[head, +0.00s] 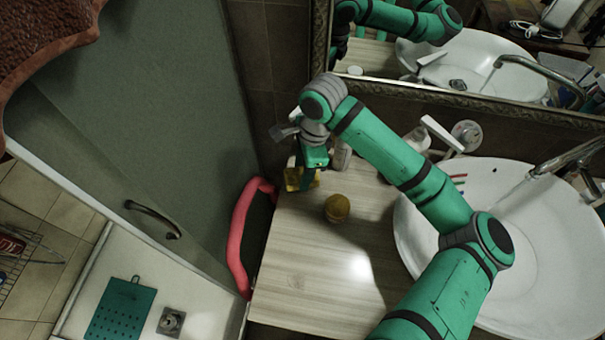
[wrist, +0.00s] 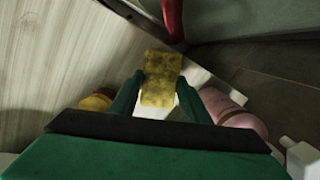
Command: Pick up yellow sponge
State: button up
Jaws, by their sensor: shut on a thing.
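The yellow sponge (wrist: 160,75) is between the two fingers of my gripper (wrist: 157,92) in the wrist view. The fingers are shut on its sides, and its far end sticks out beyond the fingertips. In the head view the sponge (head: 300,178) shows at the back left corner of the wooden counter, by the wall, partly hidden by my gripper (head: 309,172). I cannot tell whether the sponge touches the counter.
A round yellow-brown object (head: 337,208) stands on the counter (head: 310,260). Bottles (head: 341,155) stand behind my gripper. A white basin (head: 540,240) with a tap is at the right. A red-pink rail (head: 237,240) runs along the counter's left edge. The counter's front is clear.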

jog(key=s+a+r, duration=0.1)
jog(key=s+r, duration=1)
jog(key=s, duration=0.3)
jog(key=shift+a+r, duration=0.15)
jog(key=o, duration=0.5)
jog(key=c, duration=0.3)
jog(key=shift+c, duration=0.2)
